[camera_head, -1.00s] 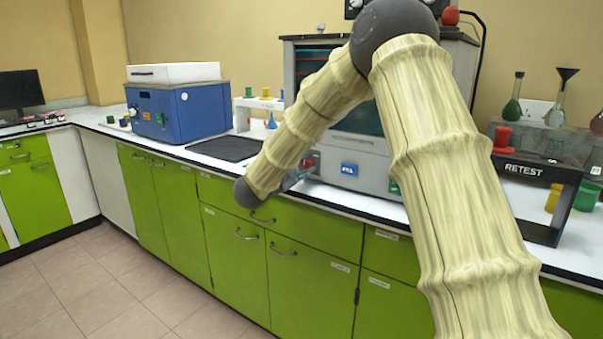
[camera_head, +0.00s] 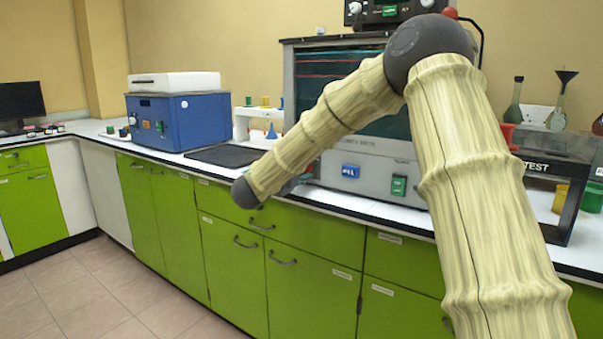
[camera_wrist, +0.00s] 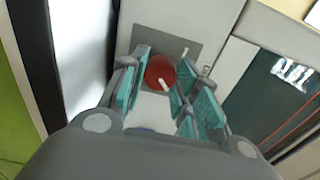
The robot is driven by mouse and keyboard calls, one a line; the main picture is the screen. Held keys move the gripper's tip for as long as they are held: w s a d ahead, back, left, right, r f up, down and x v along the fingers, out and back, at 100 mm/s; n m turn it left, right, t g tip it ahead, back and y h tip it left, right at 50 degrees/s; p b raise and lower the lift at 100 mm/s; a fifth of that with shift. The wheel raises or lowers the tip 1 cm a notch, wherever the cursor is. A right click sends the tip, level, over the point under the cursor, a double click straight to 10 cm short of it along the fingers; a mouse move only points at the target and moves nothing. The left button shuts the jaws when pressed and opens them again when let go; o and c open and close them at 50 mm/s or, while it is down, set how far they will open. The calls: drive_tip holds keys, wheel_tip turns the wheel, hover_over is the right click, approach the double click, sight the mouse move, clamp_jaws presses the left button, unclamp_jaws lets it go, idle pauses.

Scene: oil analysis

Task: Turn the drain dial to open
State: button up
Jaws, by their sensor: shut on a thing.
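A round red dial (camera_wrist: 160,71) with a white pointer mark sits on a grey plate (camera_wrist: 197,52) in the wrist view. My gripper (camera_wrist: 160,86) has its teal-padded fingers on both sides of the dial and is shut on it. The pointer mark runs slantwise across the dial's lower part, and another small white mark is on the plate just up and right of it. In the head view the dial is hidden behind my arm, at the front of the grey instrument (camera_head: 375,178).
A blue box (camera_head: 185,122) and a black mat (camera_head: 228,156) lie to the left. The RETEST stand (camera_head: 560,170) is at right. Green cabinets (camera_head: 310,290) are below.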

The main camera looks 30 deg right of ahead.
drive_tip(key=shift+f, duration=0.1)
drive_tip(key=o, duration=1)
drive_tip(key=shift+o, duration=0.2)
drive_tip(key=v, duration=1.2)
